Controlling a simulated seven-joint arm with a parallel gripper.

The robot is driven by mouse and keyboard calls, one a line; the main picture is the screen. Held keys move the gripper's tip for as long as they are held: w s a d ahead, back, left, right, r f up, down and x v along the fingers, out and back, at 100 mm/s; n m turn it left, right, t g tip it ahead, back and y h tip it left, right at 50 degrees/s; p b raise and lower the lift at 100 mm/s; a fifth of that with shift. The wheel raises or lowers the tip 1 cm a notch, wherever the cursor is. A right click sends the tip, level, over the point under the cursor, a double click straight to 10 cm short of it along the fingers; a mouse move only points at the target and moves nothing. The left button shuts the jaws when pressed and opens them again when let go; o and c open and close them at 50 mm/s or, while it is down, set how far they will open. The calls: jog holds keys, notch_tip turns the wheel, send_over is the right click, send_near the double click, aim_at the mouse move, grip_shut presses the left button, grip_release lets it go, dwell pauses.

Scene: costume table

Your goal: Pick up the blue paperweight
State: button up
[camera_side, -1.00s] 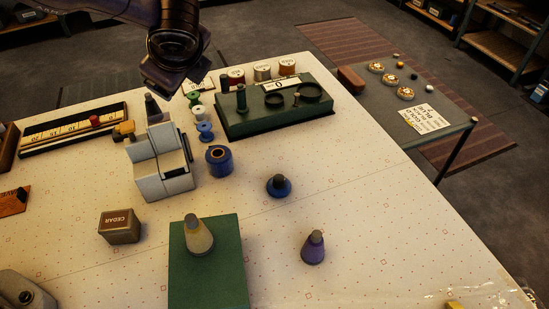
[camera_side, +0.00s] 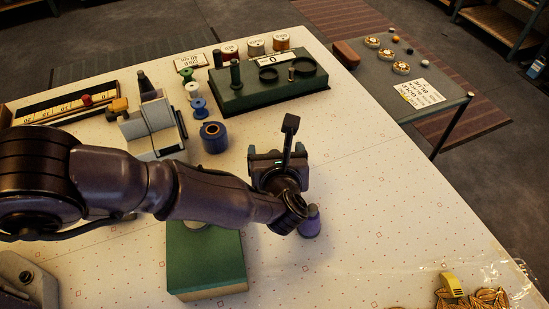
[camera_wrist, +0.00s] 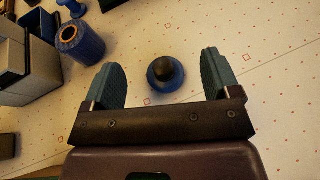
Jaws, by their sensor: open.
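The blue paperweight (camera_wrist: 165,76), a round blue base with a dark knob, stands upright on the table in the wrist view. It lies between the two teal fingers of my open gripper (camera_wrist: 160,66), apart from both. In the side view my gripper (camera_side: 278,168) is low over the table's middle right and hides the paperweight. I cannot tell the exact height of the fingers above the table.
A purple paperweight (camera_side: 311,222) stands close by my wrist. A blue spool (camera_side: 214,137) is to the left, also in the wrist view (camera_wrist: 80,46). A green box (camera_side: 206,262) is in front, and a green stand (camera_side: 262,85) behind.

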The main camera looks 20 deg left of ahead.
notch_tip(320, 180, down, 3)
jog(key=shift+a+f, duration=0.1)
jog(key=shift+x, duration=0.8)
jog(key=shift+w+a+f, duration=0.1)
jog(key=shift+w+a, duration=0.1)
jog(key=shift+w, duration=0.4)
jog(key=shift+c, duration=0.4)
jog(key=c, duration=1.1)
